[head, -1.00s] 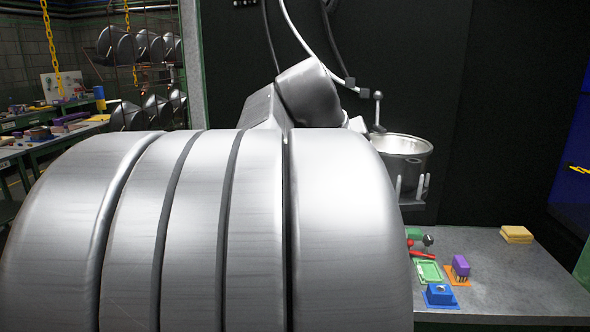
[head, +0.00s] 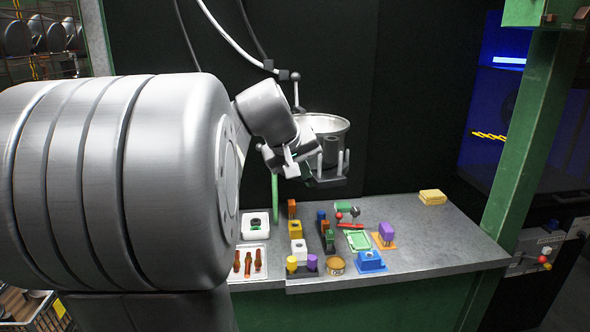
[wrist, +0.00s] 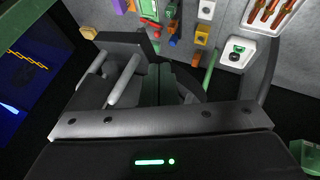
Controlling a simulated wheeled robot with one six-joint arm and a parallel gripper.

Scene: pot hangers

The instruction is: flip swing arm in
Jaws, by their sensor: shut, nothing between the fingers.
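A steel pot (head: 325,124) stands upright in front of the black back wall. Just below and in front of it is a dark grey cradle (head: 327,181) with light upright pegs, which looks like part of the swing arm. In the wrist view its pegs (wrist: 124,80) show at upper left. My gripper (head: 304,170) is shut and empty, close beside the cradle on its left. I cannot tell if they touch. My gripper's fingers (wrist: 160,84) point away from the camera in the wrist view. The arm's hinge and far end are hidden or unclear.
A grey bench (head: 420,235) below carries several coloured blocks, tools and a yellow sponge-like stack (head: 432,197). A white tray (head: 250,262) with brown pieces lies at its left front. A green post (head: 530,130) stands at right. A thin green upright (head: 275,198) is near my gripper.

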